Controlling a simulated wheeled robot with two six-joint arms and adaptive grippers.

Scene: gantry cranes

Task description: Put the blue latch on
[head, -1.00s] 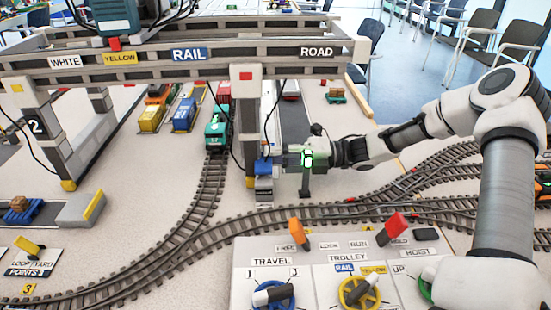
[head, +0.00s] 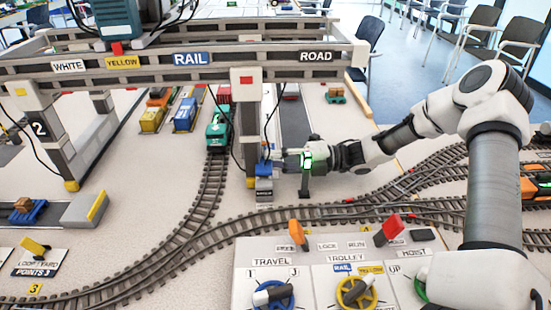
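The blue latch (head: 264,171) is a small blue piece at the foot of the crane's front right leg (head: 247,130), just above a grey block (head: 264,190). My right gripper (head: 279,162) reaches in from the right, with its fingertips at the latch and partly covering it. The fingers are small and overlap the latch, so I cannot tell whether they are shut on it or only touching. A green glow shows on the gripper's body. My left gripper is not in view.
The gantry beam (head: 180,70) spans above. A control panel (head: 330,250) with levers and knobs stands in front. Curved tracks (head: 205,200) run past the leg, with a green train (head: 218,132) behind. A black post (head: 305,185) stands under my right gripper.

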